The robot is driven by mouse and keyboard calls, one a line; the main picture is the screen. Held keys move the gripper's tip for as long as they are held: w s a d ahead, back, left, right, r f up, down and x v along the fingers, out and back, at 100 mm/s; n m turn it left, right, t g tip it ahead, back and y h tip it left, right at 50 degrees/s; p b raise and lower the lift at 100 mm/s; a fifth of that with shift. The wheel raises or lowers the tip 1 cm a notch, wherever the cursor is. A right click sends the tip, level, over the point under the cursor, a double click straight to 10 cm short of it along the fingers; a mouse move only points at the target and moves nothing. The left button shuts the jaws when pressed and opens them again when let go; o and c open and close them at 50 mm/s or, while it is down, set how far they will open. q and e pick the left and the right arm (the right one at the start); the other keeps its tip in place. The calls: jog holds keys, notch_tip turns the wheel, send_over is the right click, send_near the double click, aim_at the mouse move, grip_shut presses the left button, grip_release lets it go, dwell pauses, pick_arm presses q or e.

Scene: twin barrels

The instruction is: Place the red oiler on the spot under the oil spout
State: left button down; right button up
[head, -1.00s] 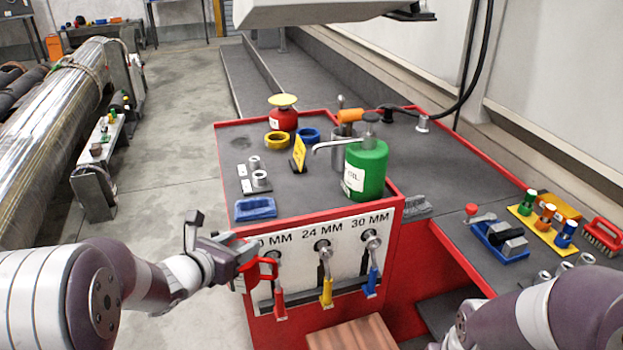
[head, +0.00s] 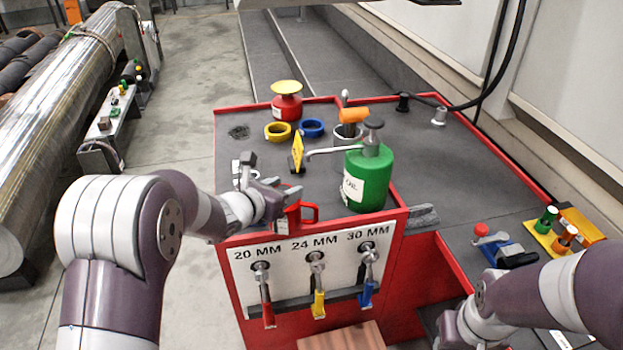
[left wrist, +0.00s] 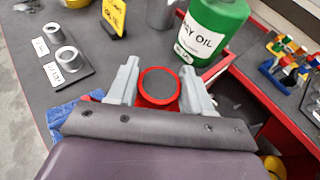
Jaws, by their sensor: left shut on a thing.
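The red oiler (head: 297,219), a small red can with a side handle, is held in my left gripper (head: 283,198) above the front edge of the red-rimmed cart top. In the left wrist view its round red rim and dark top (left wrist: 159,84) sit between the two grey fingers. The green oil can (head: 367,182) stands behind and to the right of the oiler. Its grey spout (head: 325,152) points left, towards the yellow sign (head: 297,150). I cannot make out a marked spot under the spout.
A yellow ring (head: 277,132), a blue ring (head: 312,128) and a red can with a yellow top (head: 287,104) stand farther back. Metal sockets (left wrist: 69,58) lie on a dark plate at left. Bare cart top lies between the oiler and the sign.

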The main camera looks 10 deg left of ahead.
pick_arm(q)
jog(key=w+d, duration=0.1)
jog(key=w, duration=0.2)
jog(key=w+d+p, duration=0.1)
jog(key=w, duration=0.2)
jog(key=w+d, duration=0.1)
jog(key=w, duration=0.2)
jog(key=shift+d+p, duration=0.25)
jog(key=shift+p, duration=0.05)
jog(key=shift+w+d, duration=0.1)
jog(key=shift+w, duration=0.15)
notch_tip(320, 180, down, 4)
jog(key=shift+w+r, duration=0.1)
jog(key=shift+r, duration=0.1)
jog(key=shift+f, duration=0.2)
jog(key=shift+c, duration=2.3)
grip_release()
